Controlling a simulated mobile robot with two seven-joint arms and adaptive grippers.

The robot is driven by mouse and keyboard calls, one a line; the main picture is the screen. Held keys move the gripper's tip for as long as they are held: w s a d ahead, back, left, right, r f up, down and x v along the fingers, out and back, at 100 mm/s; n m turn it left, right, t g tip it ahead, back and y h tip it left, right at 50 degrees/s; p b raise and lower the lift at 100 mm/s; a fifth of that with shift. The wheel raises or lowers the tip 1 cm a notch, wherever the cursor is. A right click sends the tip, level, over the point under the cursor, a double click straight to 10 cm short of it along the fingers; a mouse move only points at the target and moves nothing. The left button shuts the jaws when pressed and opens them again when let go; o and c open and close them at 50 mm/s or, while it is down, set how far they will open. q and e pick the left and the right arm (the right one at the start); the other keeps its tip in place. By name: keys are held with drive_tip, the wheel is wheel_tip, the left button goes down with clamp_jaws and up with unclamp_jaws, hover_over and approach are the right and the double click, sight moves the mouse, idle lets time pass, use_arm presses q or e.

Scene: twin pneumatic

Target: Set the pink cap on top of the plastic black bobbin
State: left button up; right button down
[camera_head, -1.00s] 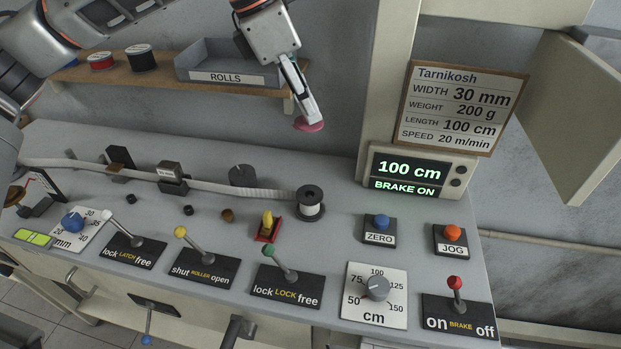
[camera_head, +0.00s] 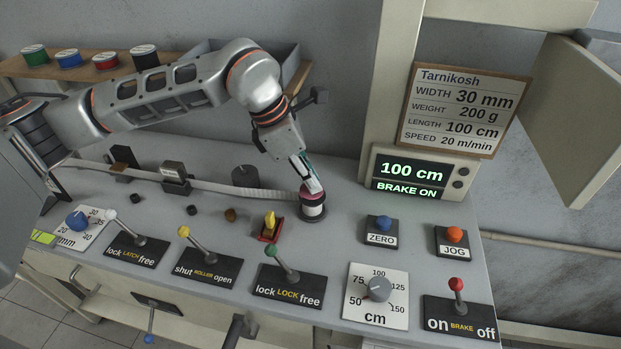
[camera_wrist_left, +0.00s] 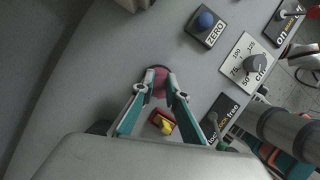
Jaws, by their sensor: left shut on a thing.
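The black bobbin (camera_head: 313,211), wound with white tape, stands upright on the grey bench. The pink cap (camera_head: 312,191) is at the bobbin's top, between the fingers of my left gripper (camera_head: 312,187). In the head view the cap covers the bobbin's top and looks in contact or nearly so; I cannot tell if it is fully seated. In the left wrist view my left gripper (camera_wrist_left: 159,92) is shut on the pink cap (camera_wrist_left: 159,82), which hides most of the bobbin. My right gripper is not in view.
A red base with a yellow lever (camera_head: 270,226) stands close left of the bobbin. The ZERO button (camera_head: 380,229) is to its right. White tape (camera_head: 225,186) runs in from the left. The display (camera_head: 417,174) reads 100 cm, BRAKE ON.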

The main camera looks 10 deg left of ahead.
use_arm(q)
drive_tip(key=shift+f, duration=0.4)
drive_tip(key=shift+f, duration=0.3)
drive_tip(key=o, duration=0.8)
drive_tip(key=shift+r, duration=0.1)
drive_tip(key=shift+a+r, duration=0.1)
drive_tip(key=shift+r, duration=0.4)
drive_tip(key=v, duration=1.1)
drive_tip(key=shift+r+b, duration=0.2)
drive_tip(key=shift+b, duration=0.15)
drive_tip(key=shift+a, duration=0.15)
